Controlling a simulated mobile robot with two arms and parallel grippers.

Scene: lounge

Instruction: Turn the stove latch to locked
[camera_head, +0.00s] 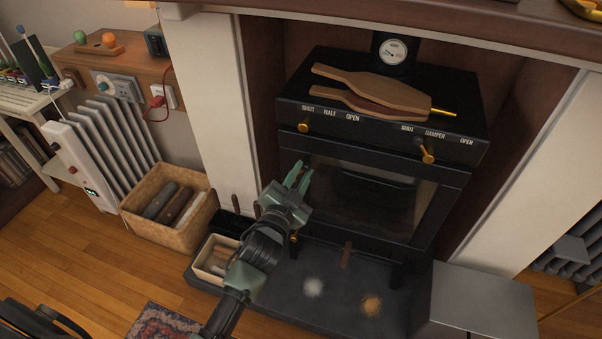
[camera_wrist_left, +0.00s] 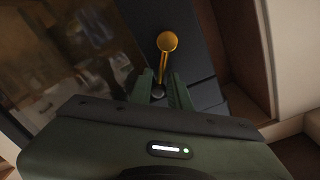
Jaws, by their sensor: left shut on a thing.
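The black stove (camera_head: 460,150) stands in the fireplace with its glass door (camera_head: 365,200) closed. My left gripper (camera_head: 298,177) is at the left edge of the door. In the left wrist view, its green fingers (camera_wrist_left: 161,90) are shut on the stove latch (camera_wrist_left: 168,42), around its stem near the pivot. The latch's gold ball end sticks out beyond the fingers, toward the top of that view. My right gripper is not in view.
A wicker log basket (camera_head: 170,205) and a small box (camera_head: 213,258) stand left.

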